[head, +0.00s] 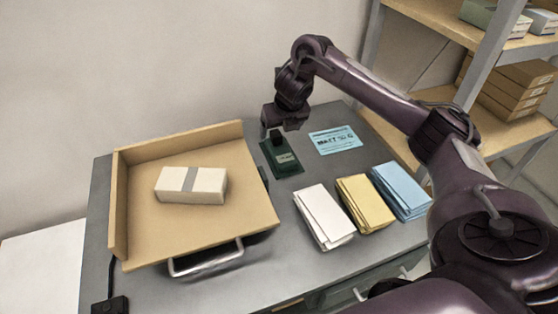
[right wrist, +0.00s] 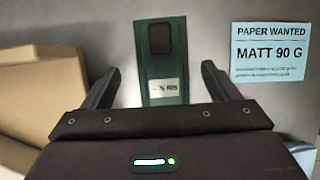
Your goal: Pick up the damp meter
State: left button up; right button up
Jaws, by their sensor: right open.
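The damp meter (head: 285,160) is a dark green, flat device with a black block at its far end and a small pale display. It lies on the grey table between the wooden tray and a blue card. In the right wrist view the damp meter (right wrist: 162,65) shows upright in the picture, between and beyond the fingers. My right gripper (head: 275,136) is over its far end in the head view. In the right wrist view my right gripper (right wrist: 160,82) is open, with one finger on each side of the meter and nothing held. My left gripper is not in view.
A wooden tray (head: 130,240) with a metal handle holds a pale banded block (head: 192,186). A blue card (head: 335,140) reads "MATT 90 G". White (head: 323,215), yellow (head: 364,202) and blue (head: 402,190) paper stacks lie nearer me. Shelves (head: 490,125) stand at right.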

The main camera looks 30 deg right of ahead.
aim_at(278, 136)
jog(key=b+x, duration=0.1)
jog(key=x, duration=0.2)
jog(key=shift+w+f, duration=0.2)
jog(key=shift+f, duration=0.1)
jog(key=x, duration=0.4)
jog(key=shift+w+d+p, duration=0.2)
jog(key=shift+w+p, duration=0.05)
jog(key=shift+p, duration=0.05)
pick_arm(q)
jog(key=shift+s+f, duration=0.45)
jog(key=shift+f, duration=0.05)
pick_arm(e)
jog(key=shift+r, duration=0.1)
jog(key=c, duration=1.2)
